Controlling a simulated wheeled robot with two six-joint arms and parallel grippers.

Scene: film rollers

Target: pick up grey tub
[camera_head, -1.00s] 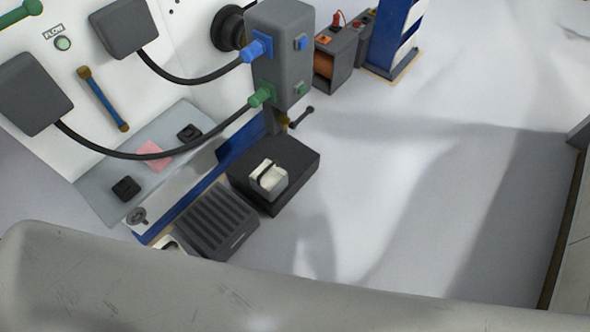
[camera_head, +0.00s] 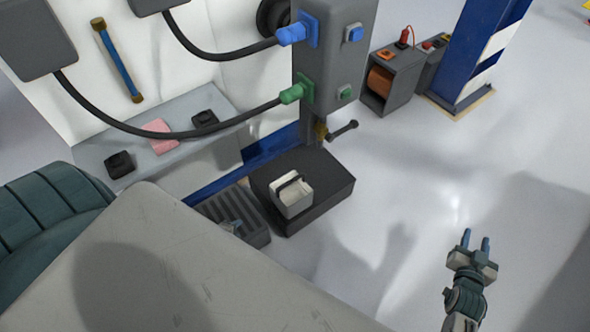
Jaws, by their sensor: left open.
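The grey tub (camera_head: 292,201) is a small light-grey box with a dark handle over its top. It sits upright on a black block (camera_head: 325,205) below the machine. My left gripper (camera_head: 236,224) shows only in part, over the ribbed dark step to the left of the tub. Its blue fingertips are apart from the tub, and the rest is hidden behind a large grey surface. My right gripper (camera_head: 476,240) is at the lower right, well away from the tub, with its two blue fingers spread and nothing between them.
A ribbed dark-grey step (camera_head: 250,234) adjoins the black block. A grey control box (camera_head: 333,55) with blue and green plugs stands above the tub, with black cables to the left. A grey shelf (camera_head: 180,107) holds dark blocks and a pink pad. The floor on the right is open.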

